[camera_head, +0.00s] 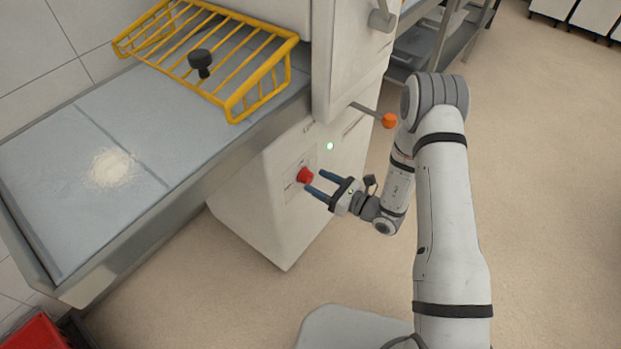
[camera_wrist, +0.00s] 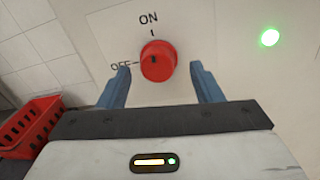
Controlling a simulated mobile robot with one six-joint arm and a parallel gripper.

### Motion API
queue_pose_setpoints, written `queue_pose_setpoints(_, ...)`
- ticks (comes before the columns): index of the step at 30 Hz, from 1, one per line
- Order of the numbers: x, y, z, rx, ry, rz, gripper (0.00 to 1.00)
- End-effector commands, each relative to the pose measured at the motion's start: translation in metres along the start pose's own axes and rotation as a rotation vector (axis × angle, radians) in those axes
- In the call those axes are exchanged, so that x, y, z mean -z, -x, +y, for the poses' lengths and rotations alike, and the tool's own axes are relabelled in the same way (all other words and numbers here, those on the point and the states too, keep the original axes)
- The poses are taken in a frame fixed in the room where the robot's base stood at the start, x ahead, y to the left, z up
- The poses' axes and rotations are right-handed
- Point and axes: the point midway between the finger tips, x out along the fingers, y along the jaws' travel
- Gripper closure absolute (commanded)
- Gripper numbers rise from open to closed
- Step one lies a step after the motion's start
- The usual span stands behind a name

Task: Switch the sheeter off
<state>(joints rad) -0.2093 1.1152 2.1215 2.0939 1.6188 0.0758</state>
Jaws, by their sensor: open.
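The sheeter (camera_head: 270,205) is a white machine with a grey belt table. Its red round knob (camera_head: 305,175) is on the front panel. In the wrist view the knob (camera_wrist: 160,64) has ON printed above it and OFF to its left. A short dark mark on the knob looks upright, in line with ON. A green light (camera_wrist: 269,37) is lit to the right of the knob; it also shows in the head view (camera_head: 330,146). My gripper (camera_head: 315,183) is open and empty, its blue fingers either side of the knob in the wrist view, with visible gaps.
A yellow wire guard (camera_head: 235,97) with a black knob is above the belt (camera_head: 60,160), which has a floury patch. An orange-ended lever (camera_head: 389,121) sticks out near my arm. A red crate (camera_wrist: 30,125) is on the floor at left.

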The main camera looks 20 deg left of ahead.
Motion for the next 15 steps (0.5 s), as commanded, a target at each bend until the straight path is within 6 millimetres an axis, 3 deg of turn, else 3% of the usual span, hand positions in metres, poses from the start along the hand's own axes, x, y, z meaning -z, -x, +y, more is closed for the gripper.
queue_pose_setpoints(6, 0.000, -0.025, 0.000, -0.002, 0.001, 0.000, 0.41)
queue_pose_setpoints(15, 0.000, -0.030, 0.000, 0.000, 0.001, 0.000, 0.41)
